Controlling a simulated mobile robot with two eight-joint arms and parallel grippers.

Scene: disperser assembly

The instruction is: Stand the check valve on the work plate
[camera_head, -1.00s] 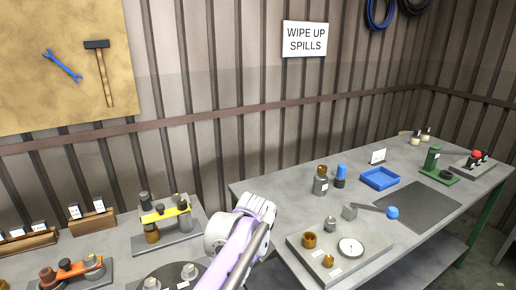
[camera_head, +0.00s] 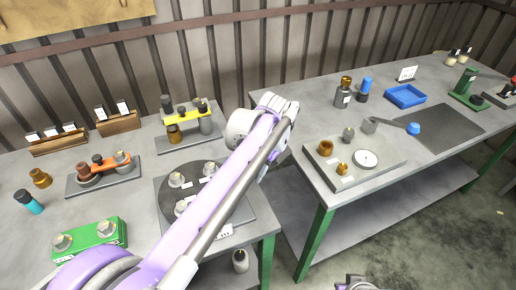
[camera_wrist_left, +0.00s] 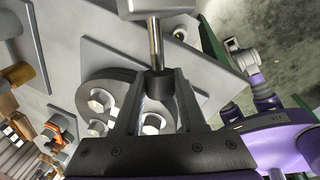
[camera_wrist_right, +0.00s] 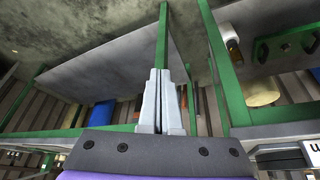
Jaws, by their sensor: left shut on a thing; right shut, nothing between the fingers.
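My left gripper (camera_wrist_left: 158,100) is shut on a part with a dark collar (camera_wrist_left: 158,84), a bright rod (camera_wrist_left: 155,45) and a wider grey body at the top edge of the left wrist view. It may be the check valve; I cannot be sure. In the head view my left arm hides this gripper and part. The gripper is above the left table. My right gripper (camera_wrist_right: 160,90) is shut and empty, low before the tables.
On the left table, a round dark turntable (camera_head: 168,210) bears several grey fittings. A green block (camera_head: 95,238) and racks stand nearby. A gap separates the tables.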

